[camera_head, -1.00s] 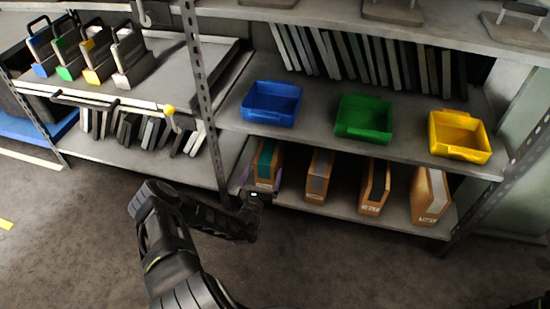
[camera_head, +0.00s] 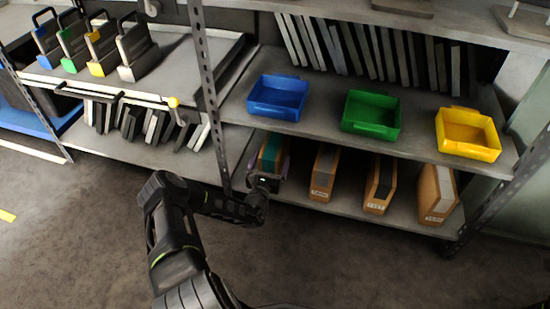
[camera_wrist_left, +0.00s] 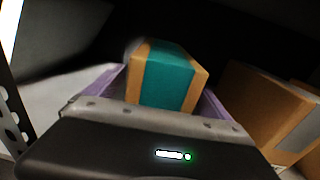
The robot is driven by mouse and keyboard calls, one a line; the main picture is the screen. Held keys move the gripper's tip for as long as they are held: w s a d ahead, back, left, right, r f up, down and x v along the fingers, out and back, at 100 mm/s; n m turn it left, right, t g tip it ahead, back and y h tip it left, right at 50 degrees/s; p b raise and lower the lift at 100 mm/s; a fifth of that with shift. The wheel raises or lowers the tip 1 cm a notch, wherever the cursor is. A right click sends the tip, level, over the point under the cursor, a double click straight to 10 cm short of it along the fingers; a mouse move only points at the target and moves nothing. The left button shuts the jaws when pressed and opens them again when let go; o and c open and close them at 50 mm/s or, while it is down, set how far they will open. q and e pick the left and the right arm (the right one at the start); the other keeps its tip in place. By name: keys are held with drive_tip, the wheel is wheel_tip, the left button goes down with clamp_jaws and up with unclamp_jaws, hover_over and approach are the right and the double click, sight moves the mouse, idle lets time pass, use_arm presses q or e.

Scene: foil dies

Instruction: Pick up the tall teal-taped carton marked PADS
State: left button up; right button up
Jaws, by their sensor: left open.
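The tall tan carton with a teal tape band (camera_head: 272,150) stands upright at the left end of the lower shelf. Its front is mostly hidden behind my left gripper (camera_head: 268,171), so I cannot read its marking. In the left wrist view the teal-taped carton (camera_wrist_left: 168,77) sits straight ahead. The purple fingers of my left gripper (camera_wrist_left: 164,92) are open, one on each side of it. I cannot tell whether they touch it. My right gripper is out of view.
A carton with grey tape (camera_head: 323,174) stands to the right, with two more beyond it. A shelf with blue (camera_head: 277,97), green (camera_head: 371,115) and yellow (camera_head: 468,134) bins hangs above. A perforated post (camera_head: 206,80) stands close on the left.

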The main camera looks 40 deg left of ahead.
use_arm(q)
drive_tip(key=b+x, duration=0.1)
drive_tip(key=x, duration=0.2)
drive_tip(key=shift+w+a, duration=0.1)
drive_tip(key=shift+w, duration=0.2)
drive_tip(key=shift+c, duration=0.4)
clamp_jaws()
drive_tip(key=shift+r, duration=0.1)
idle(0.7)
